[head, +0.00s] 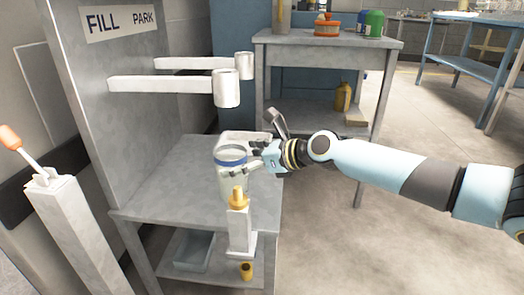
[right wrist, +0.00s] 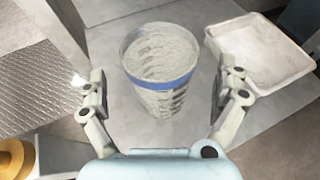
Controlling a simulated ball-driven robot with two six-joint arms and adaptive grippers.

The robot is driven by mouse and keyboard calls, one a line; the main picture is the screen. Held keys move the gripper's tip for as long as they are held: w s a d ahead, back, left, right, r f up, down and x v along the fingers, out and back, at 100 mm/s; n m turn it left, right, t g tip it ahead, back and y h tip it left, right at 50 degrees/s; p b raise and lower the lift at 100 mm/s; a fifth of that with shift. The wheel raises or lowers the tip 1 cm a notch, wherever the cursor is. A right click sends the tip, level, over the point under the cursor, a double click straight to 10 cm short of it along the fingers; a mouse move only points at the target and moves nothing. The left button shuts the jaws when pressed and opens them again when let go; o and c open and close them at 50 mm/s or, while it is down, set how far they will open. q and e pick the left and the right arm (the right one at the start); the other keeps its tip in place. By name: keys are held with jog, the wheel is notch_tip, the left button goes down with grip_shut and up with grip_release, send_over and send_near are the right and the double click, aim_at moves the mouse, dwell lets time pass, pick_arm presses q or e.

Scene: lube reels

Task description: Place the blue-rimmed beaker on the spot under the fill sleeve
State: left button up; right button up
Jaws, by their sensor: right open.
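The clear beaker with a blue rim band (head: 231,158) stands upright near the right edge of the grey bench (head: 165,185). My right gripper (head: 250,160) reaches in from the right at the beaker. In the right wrist view the beaker (right wrist: 160,75) is between the two open fingers (right wrist: 165,95), with a gap on each side. Under the FILL and PARK sign (head: 121,21), the nearer arm ends in a white sleeve (head: 227,90), above the bench and the beaker. A second sleeve (head: 244,66) is behind it. I see no marked spot. My left gripper is out of view.
A white tray (right wrist: 258,52) lies beside the beaker on the far side. A post with a yellow knob (head: 238,198) stands in front of the beaker. A lever with an orange handle (head: 10,137) is at the left. The bench top left of the beaker is clear.

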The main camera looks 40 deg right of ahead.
jog(key=p+v, duration=0.2)
jog(key=v, duration=0.6)
jog(key=s+a+f+n, duration=0.1)
jog(key=f+n, duration=0.1)
jog(key=s+f+n+g, duration=0.1)
jog(key=s+f+n, duration=0.1)
jog(key=f, duration=0.1)
jog(key=s+a+f+n+g, duration=0.1)
jog(key=s+f+n, duration=0.1)
jog(key=shift+a+f+n, duration=0.3)
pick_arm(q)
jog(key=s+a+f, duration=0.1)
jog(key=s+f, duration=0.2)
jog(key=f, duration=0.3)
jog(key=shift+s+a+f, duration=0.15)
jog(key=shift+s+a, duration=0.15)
pick_arm(e)
jog(key=s+a+f+n+g+h, duration=0.2)
jog(key=s+f+n+g, duration=0.3)
jog(key=s+f+n, duration=0.5)
jog(key=s+a+f+n+g+h, duration=0.3)
jog(key=s+f+n, duration=0.8)
jog(key=s+n, duration=0.5)
jog(key=s+a+g, duration=0.1)
jog(key=s+g, duration=0.1)
jog(key=s, duration=0.1)
jog(key=shift+a+n+g, duration=0.25)
jog(key=shift+n+g, duration=0.05)
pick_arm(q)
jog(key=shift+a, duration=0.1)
